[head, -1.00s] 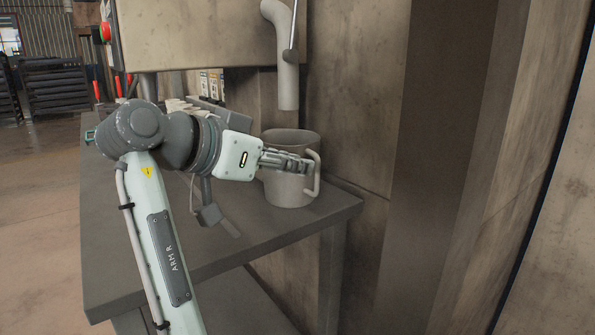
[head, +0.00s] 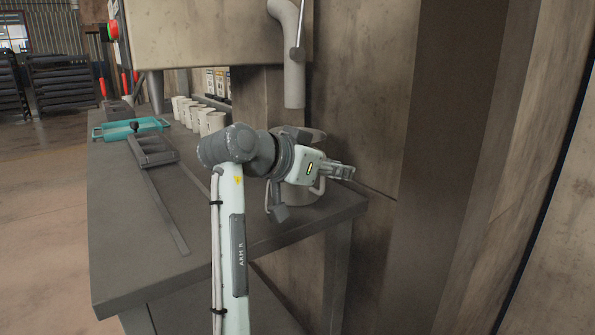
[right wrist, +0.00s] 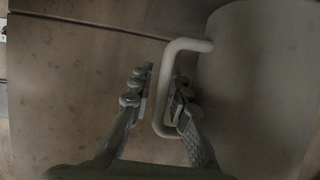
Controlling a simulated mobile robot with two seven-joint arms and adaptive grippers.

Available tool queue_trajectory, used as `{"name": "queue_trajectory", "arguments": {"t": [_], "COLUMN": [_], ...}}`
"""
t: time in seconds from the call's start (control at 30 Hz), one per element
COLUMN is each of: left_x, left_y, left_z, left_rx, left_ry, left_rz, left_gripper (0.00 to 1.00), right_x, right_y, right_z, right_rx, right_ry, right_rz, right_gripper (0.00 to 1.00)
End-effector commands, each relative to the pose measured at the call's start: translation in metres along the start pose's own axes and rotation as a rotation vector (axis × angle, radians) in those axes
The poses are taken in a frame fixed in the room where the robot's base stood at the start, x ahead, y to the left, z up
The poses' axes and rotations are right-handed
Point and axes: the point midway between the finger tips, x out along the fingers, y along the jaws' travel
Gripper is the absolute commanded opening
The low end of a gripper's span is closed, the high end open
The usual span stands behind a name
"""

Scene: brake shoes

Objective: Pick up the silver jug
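The silver jug (head: 300,196) stands upright near the right end of the grey table. In the head view my right arm hides much of it. My right gripper (head: 346,172) is at the jug's handle side, with its fingers reaching past the handle (head: 320,187). In the right wrist view the jug's smooth body (right wrist: 255,90) fills the right side. There the gripper (right wrist: 156,95) is open, with the handle's upright bar (right wrist: 164,90) between its fingers. The bar is nearer the right finger, which appears inside the handle loop; contact cannot be told. My left gripper is not in view.
A downward pipe (head: 293,70) hangs behind and above the jug. The wall (head: 370,120) is close on the right. White cups (head: 195,115), a teal tray (head: 112,130) and a dark metal frame (head: 153,150) are on the table's left part.

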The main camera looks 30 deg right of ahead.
Motion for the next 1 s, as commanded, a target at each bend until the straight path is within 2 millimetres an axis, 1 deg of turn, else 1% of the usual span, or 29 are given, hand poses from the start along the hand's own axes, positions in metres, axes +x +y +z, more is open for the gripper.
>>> {"name": "queue_trajectory", "arguments": {"t": [0.07,0.1,0.2,0.83,1.0], "left_x": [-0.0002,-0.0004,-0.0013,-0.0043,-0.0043], "left_y": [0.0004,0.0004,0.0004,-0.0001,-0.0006], "left_z": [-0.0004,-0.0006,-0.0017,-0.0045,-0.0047], "left_rx": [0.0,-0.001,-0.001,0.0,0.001], "left_ry": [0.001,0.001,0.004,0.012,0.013], "left_rz": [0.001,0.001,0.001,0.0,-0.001], "left_gripper": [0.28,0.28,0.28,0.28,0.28], "right_x": [-0.0002,-0.0002,-0.0003,-0.0015,-0.0035], "right_y": [-0.0001,0.0,0.0,-0.0002,-0.0006], "right_z": [0.0,0.0,-0.0001,-0.0025,-0.0076], "right_rx": [0.0,0.0,0.0,0.004,0.005], "right_ry": [0.0,0.0,0.0,0.004,0.004], "right_rz": [0.0,0.0,0.0,-0.002,-0.002], "right_gripper": [0.16,0.11,0.0,0.0,0.0]}}
